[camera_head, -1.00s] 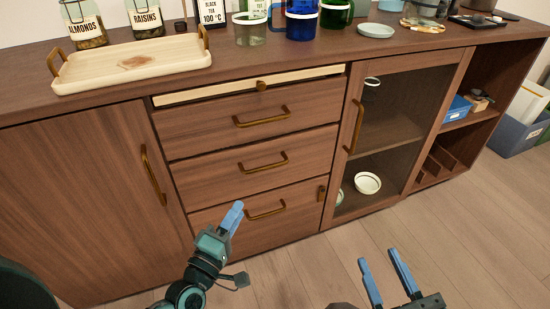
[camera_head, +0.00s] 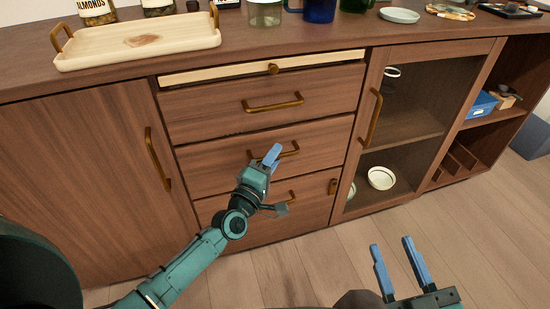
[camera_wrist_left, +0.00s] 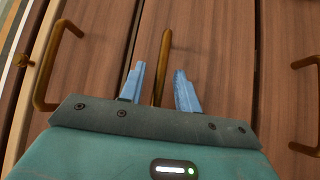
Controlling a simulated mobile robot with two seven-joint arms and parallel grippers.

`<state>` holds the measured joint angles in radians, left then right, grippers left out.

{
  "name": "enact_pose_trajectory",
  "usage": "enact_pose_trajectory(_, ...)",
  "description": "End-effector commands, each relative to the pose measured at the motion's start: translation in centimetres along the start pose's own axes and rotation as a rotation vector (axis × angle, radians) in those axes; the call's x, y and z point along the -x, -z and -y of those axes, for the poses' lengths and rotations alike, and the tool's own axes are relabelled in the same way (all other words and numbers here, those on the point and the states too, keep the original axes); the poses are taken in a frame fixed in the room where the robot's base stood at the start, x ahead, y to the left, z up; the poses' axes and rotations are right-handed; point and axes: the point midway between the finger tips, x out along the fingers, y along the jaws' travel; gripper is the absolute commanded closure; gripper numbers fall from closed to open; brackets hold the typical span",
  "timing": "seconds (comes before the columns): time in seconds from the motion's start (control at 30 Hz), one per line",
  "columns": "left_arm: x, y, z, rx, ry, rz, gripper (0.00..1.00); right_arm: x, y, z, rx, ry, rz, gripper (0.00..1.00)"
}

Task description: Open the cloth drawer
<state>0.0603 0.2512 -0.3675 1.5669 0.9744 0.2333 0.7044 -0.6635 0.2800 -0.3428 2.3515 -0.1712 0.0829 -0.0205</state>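A dark wood cabinet (camera_head: 135,100) has three stacked drawers with brass bar handles; no label shows which one is the cloth drawer. My left gripper (camera_head: 272,154) is in front of the middle drawer (camera_head: 215,163), at its handle (camera_head: 290,152). In the left wrist view my left gripper (camera_wrist_left: 160,80) is open, with the middle handle (camera_wrist_left: 166,50) between its blue fingers; I cannot tell whether they touch it. The top drawer's handle (camera_head: 272,107) and the bottom drawer (camera_head: 305,212) show too. All three drawers are closed. My right gripper (camera_head: 392,243) is open and empty above the floor.
A thin pale board with a knob (camera_head: 273,69) sits above the drawers. A glass door (camera_head: 415,110) is at the right and a wood door (camera_head: 90,170) at the left, both closed. A tray (camera_head: 140,40) and jars stand on top. The floor in front is clear.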

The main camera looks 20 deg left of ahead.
Motion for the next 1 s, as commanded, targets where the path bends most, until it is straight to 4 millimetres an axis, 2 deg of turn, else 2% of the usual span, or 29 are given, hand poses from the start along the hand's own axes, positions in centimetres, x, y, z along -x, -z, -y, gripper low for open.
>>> enact_pose_trajectory(0.13, -0.84, -0.04, 0.02, 0.001, 0.001, 0.001, 0.67, -0.02, -0.08, 0.02, -0.004, 0.0, -0.001, 0.64)
enact_pose_trajectory(0.4, -0.92, -0.03, -0.01, 0.001, 0.001, 0.001, 0.67, -0.09, 0.06, 0.0, -0.004, 0.001, -0.004, 0.64)
enact_pose_trajectory(0.8, -0.9, -0.02, -0.02, 0.0, 0.001, 0.0, 1.0, -0.11, 0.11, 0.01, -0.003, 0.001, -0.005, 0.64)
enact_pose_trajectory(1.0, -0.89, -0.01, -0.01, 0.0, 0.001, 0.001, 1.0, -0.11, 0.11, 0.02, -0.003, 0.001, -0.006, 0.64)
